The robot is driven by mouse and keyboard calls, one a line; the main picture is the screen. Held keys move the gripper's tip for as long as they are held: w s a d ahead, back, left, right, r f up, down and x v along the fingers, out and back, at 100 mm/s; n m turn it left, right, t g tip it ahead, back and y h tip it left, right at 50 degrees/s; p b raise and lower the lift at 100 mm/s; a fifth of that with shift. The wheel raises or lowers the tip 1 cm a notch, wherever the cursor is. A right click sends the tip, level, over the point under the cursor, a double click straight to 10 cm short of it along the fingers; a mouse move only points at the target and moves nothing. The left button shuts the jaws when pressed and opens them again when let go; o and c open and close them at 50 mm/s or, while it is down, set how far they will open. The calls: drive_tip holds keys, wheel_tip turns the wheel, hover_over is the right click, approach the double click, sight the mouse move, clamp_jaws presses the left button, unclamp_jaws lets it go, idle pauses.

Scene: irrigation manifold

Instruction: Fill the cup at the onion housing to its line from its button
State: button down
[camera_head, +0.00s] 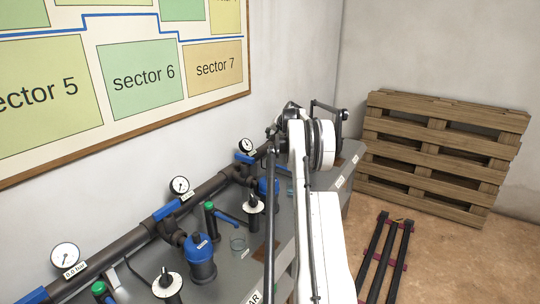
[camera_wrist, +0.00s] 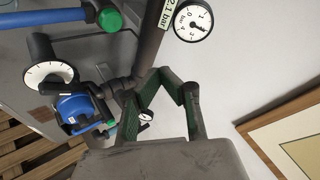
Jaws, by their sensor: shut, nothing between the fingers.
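A green button (camera_head: 209,206) tops a dark post behind that cup. I cannot read which housing is the onion one, and the cup's line and water level are too small to tell. My gripper (camera_wrist: 168,78) is shut and empty in the wrist view, with dark fingers and green pads. Near it are a blue housing (camera_wrist: 76,110), a white dial (camera_wrist: 50,75) and a green button (camera_wrist: 110,19). In the head view my arm hides the gripper.
A dark pipe (camera_head: 135,240) with several gauges runs along the wall. A gauge in the wrist view (camera_wrist: 193,20) has a label ending in 2.1 bar. A pallet (camera_head: 438,150) leans at the back right. Dark rails (camera_head: 385,255) lie on the floor.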

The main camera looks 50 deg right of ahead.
sight(270, 158)
idle(0.5)
drive_tip(key=shift+f+b, duration=1.9)
drive_tip(key=shift+f, duration=2.4)
drive_tip(key=shift+f+b, duration=0.4)
drive_tip(key=shift+b, duration=0.05)
drive_tip(key=shift+f+b, duration=0.4)
drive_tip(key=shift+f, duration=0.15)
drive_tip(key=shift+r, duration=1)
